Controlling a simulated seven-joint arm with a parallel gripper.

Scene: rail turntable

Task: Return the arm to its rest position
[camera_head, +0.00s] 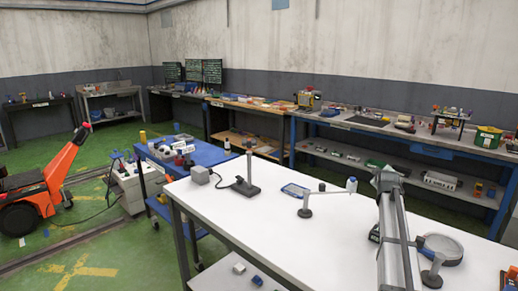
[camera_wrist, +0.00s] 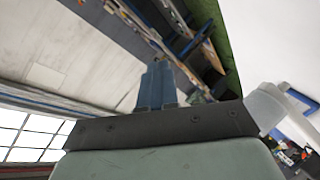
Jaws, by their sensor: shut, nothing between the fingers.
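My gripper (camera_wrist: 157,88) shows in the wrist view, with its two blue-grey fingers side by side and touching. It is shut and empty. The wrist view is tilted, and the fingers point toward the wall and benches, clear of any object. In the head view my grey arm (camera_head: 393,235) rises at the right, in front of the white table (camera_head: 300,237). I cannot tell the fingers apart in that view.
Benches line the wall. The table's front middle is clear.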

